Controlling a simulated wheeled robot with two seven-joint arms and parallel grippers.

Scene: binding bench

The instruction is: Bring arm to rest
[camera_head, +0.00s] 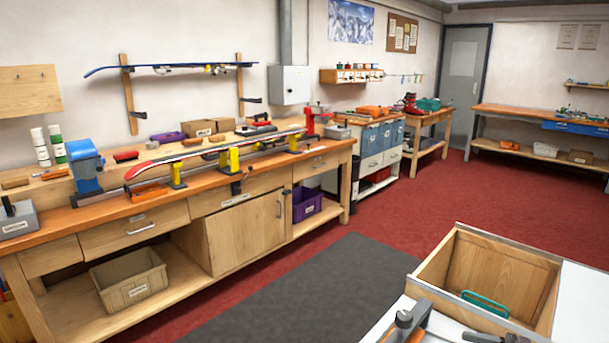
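The long wooden workbench (147,217) runs along the left wall. A ski with bindings (213,149) lies along it on yellow supports (234,160). A grey and black item (411,319) sits at the bottom edge on a white surface, partly cut off, and I cannot tell what it is.
An open wooden box (485,262) with a green handle-like item (485,303) stands at lower right. A dark mat (310,292) lies on the red floor (408,221), which is clear in the middle. A blue machine (86,167) stands on the bench's left part.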

